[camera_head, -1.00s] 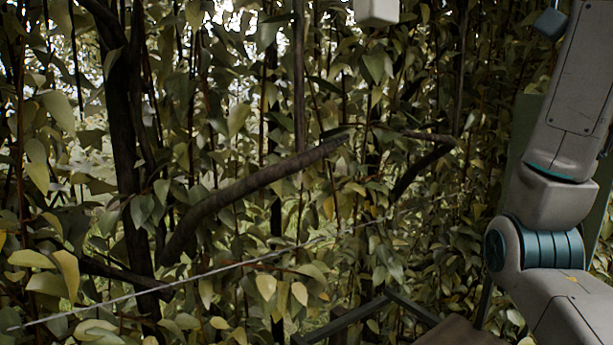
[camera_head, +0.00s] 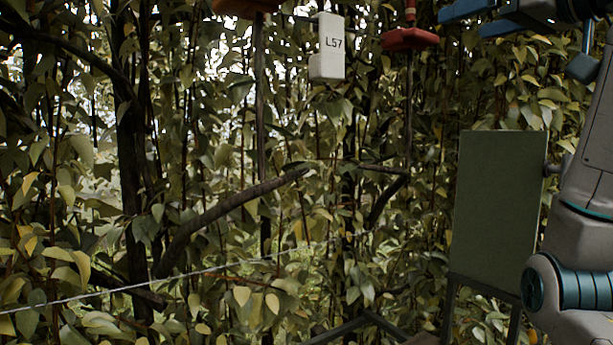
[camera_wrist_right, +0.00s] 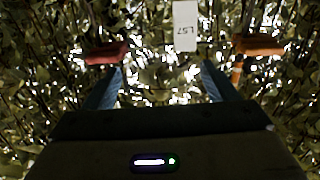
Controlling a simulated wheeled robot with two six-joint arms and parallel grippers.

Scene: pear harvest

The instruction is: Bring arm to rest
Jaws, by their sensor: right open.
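My right arm comes down the right side of the head view. Its gripper (camera_head: 462,20) is at the top right, with two blue fingers spread apart and nothing visible between them. The right wrist view also shows this gripper (camera_wrist_right: 163,68) open and empty, facing dense leaves. My left gripper is not in view.
A white tag (camera_head: 328,48) marked L57 hangs at the top middle, between a red block (camera_head: 410,39) and an orange-brown block (camera_head: 247,6). A green panel (camera_head: 497,205) stands close left of my right arm. A thick branch (camera_head: 235,205) and a thin wire (camera_head: 150,283) cross the foliage.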

